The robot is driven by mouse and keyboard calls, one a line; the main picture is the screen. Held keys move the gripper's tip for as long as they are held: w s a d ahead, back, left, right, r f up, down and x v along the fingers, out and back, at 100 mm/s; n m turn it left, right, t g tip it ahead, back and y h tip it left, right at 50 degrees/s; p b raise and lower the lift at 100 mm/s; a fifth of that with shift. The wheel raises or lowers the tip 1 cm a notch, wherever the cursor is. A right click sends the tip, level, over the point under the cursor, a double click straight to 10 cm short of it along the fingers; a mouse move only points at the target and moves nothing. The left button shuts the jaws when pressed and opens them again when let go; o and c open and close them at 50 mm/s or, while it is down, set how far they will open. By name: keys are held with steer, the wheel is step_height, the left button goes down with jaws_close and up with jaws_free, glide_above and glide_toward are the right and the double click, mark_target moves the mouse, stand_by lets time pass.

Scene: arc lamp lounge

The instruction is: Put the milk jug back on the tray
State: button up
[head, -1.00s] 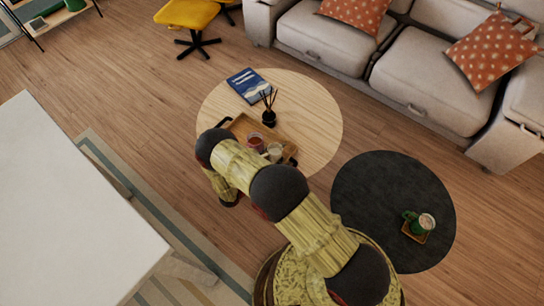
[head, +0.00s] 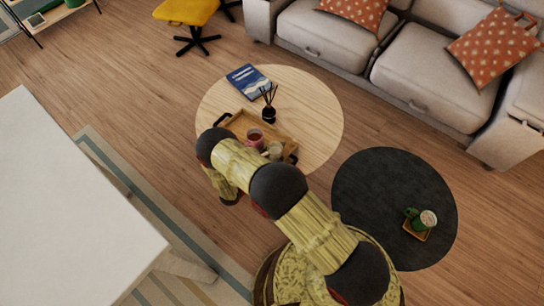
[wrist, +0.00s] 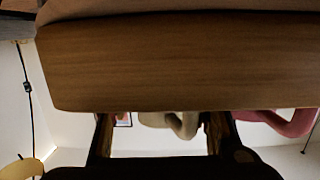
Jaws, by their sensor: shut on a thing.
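The cream milk jug (head: 274,150) shows beside my arm in the head view, at the right-hand end of the wooden tray (head: 237,120). In the wrist view, which seems upside down, the jug (wrist: 183,122) and its handle show between the two dark fingers of my gripper (wrist: 160,130). The tray's side wall (wrist: 180,70) fills the foreground there and hides the fingertips and much of the jug. My gripper is shut on the jug. Whether the jug touches the tray floor is hidden. In the head view my arm covers the gripper.
A pink mug (head: 255,138) stands on the tray close to the jug. A reed diffuser (head: 269,112) and a blue book (head: 248,80) are on the round wooden table (head: 315,110). A dark round table (head: 375,190) holds a green mug (head: 424,220). A white tabletop (head: 70,210) is at left.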

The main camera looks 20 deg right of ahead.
steer(key=shift+f+b, duration=0.4)
steer(key=shift+f, duration=0.05)
steer(key=o, duration=1.3)
steer(key=shift+c, duration=0.2)
steer(key=o, duration=0.4)
steer(key=shift+s+f, duration=0.1)
steer(key=shift+f, duration=0.1)
steer(key=shift+s, duration=0.1)
steer(key=v, duration=1.2)
